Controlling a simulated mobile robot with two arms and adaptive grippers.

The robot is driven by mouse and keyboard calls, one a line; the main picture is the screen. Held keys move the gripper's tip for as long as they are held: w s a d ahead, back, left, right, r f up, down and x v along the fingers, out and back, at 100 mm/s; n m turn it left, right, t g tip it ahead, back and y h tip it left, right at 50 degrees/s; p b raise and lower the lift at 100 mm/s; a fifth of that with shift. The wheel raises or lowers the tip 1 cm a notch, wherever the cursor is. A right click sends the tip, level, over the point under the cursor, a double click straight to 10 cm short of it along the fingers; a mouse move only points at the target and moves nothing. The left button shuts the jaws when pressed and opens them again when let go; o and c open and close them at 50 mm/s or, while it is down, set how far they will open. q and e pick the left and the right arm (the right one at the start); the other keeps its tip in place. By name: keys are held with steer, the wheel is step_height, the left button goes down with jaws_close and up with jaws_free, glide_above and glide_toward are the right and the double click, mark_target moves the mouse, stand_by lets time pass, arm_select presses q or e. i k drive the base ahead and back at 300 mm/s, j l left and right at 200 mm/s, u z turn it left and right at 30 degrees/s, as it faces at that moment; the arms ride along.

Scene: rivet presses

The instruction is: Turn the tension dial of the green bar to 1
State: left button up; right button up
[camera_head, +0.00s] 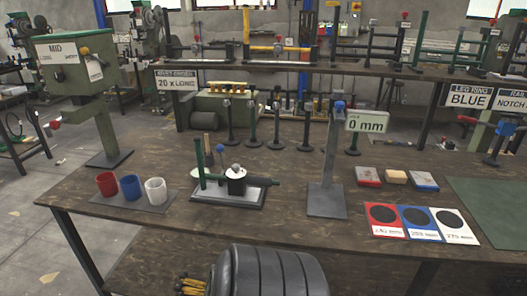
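Several upright frames with bars stand on the raised rear shelf (300,66). One frame toward the right has a dark green post and bars (420,40); another green one (484,45) stands farther right. A yellow bar (262,47) and dark bars (365,45) stand to their left. On the table, a small fixture (228,196) has a green post and a dark green horizontal bar. I cannot tell which of these is the task's green bar, and no tension dial or its numbers can be made out. Neither of my grippers is in view.
A green press marked MID (78,60) stands at left. Red, blue and white cups (130,188) are on a mat. Colored cards (422,222) lie at right. A dark ribbed round shape fills the bottom centre.

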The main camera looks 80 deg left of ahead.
mark_target(236, 168)
steer(key=u, duration=3)
